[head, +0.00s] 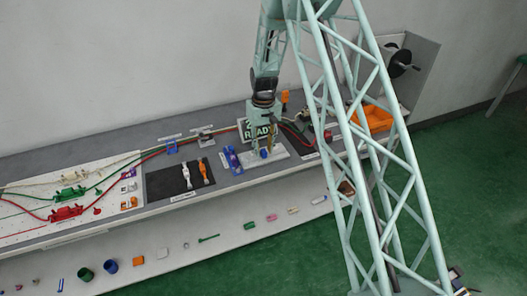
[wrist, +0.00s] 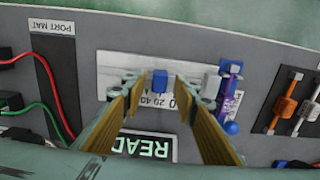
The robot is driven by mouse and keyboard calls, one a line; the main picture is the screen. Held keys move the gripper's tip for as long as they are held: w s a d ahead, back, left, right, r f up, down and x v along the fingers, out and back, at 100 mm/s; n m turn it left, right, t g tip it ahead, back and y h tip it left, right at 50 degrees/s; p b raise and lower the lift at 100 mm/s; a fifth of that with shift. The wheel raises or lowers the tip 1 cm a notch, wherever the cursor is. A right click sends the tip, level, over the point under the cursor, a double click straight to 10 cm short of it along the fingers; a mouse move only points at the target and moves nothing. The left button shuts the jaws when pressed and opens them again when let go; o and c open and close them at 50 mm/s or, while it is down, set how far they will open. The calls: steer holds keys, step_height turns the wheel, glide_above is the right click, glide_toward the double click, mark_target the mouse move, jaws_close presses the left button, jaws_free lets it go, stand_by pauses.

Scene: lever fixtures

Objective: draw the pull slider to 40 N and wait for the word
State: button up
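The pull slider is a pale plate (wrist: 110,68) with a small blue block (wrist: 160,76) on it and a printed scale, partly hidden, showing 20 and 40. In the head view the plate (head: 280,149) lies on the bench below my arm. My gripper (wrist: 160,84) is open, its fingers on either side of the blue block, with a visible gap on each side. In the head view my gripper (head: 260,151) points down at the blue block. A dark sign reading READY (wrist: 147,146) stands beside the plate; the head view shows it too (head: 262,132).
A blue and purple lever fixture (wrist: 229,95) sits close to the plate. A black mat (head: 180,180) holds orange and white levers. Red and green cables with a PORT MAT (wrist: 52,80) lie on the other side. An orange bin (head: 375,120) stands at the bench's right end.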

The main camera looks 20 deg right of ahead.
step_height(320, 180, up, 10)
steer(key=shift+r, duration=0.2)
stand_by(0.4)
stand_by(0.5)
step_height(320, 180, up, 18)
steer(key=f+t+b, duration=0.1)
glide_above(263, 151)
steer(key=s, duration=1)
steer(key=s+a+r, duration=0.2)
steer(key=s+r, duration=0.9)
steer(key=s, duration=0.2)
steer(key=s+r+t+b, duration=0.1)
steer(key=s+r, duration=0.1)
steer(key=s, duration=1.5)
steer(key=s+r+m+t+b, duration=0.1)
steer(key=s+r+t+b, duration=0.1)
steer(key=s, duration=1.4)
steer(key=shift+s+a+r, duration=0.35)
steer(key=shift+s+a, duration=0.05)
steer(key=shift+a, duration=0.05)
steer(key=shift+w, duration=0.1)
